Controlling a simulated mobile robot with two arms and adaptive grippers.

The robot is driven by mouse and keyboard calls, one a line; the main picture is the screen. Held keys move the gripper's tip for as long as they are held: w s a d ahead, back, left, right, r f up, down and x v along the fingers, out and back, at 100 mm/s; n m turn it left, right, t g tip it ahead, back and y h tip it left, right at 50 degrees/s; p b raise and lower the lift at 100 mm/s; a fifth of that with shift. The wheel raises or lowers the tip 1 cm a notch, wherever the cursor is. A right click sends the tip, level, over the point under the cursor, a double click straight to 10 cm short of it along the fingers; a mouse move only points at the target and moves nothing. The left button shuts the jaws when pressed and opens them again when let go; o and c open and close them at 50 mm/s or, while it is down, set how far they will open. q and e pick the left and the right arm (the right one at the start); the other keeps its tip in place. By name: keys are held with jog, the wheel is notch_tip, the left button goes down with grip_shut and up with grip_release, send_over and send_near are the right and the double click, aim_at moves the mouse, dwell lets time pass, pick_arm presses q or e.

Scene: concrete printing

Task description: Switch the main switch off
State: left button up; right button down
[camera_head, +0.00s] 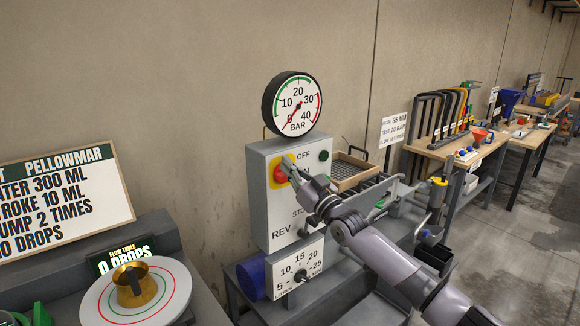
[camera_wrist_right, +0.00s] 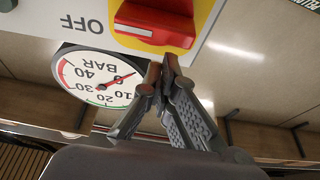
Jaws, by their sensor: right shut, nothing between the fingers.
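The main switch is a red rotary knob (camera_head: 280,174) on a yellow plate (camera_head: 273,165), at the upper left of a grey control box (camera_head: 257,215). An "OFF" label is to the upper right of the knob. My right gripper (camera_head: 290,164) is shut and empty, its fingertips at the knob. In the right wrist view, the red knob (camera_wrist_right: 155,22) is at the top, and the shut fingertips (camera_wrist_right: 165,68) overlap its lower edge. I cannot tell whether they touch it. My left gripper is not in view.
A pressure gauge (camera_head: 295,104) stands on the box, and a green round button (camera_head: 323,156) is at its right. A lower dial panel (camera_head: 297,272) projects in front. A flow table (camera_head: 150,300) and sign (camera_head: 60,200) are left; a wooden tray (camera_head: 349,171) and workbenches are right.

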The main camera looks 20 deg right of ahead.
jog(key=shift+f, duration=0.6)
jog(key=shift+s, duration=0.1)
jog(key=shift+f+n+b, duration=0.1)
jog(key=shift+n+b, duration=0.3)
jog(key=shift+n, duration=0.1)
